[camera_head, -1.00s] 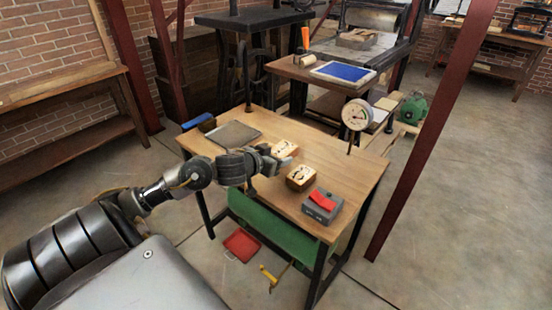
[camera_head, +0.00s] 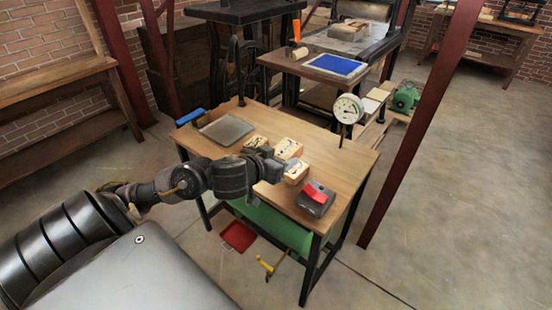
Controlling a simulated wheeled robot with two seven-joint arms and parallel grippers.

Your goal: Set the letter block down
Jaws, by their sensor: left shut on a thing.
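A pale wooden letter block (camera_head: 289,147) with a dark mark on its face is at the tip of my left gripper (camera_head: 276,159). The gripper is shut on it, over the wooden table (camera_head: 348,160). The fingers are small and partly hidden, and I cannot tell whether the block touches the tabletop. A second letter block (camera_head: 297,173) sits just in front of it on the table. A third block (camera_head: 256,141) lies to the left, behind my gripper. My right gripper is not in view.
A grey box with a red top (camera_head: 316,195) stands near the front right edge. A dark flat plate (camera_head: 227,130) and a blue-handled tool (camera_head: 191,117) lie at the left. A round dial gauge (camera_head: 348,109) stands at the back right edge.

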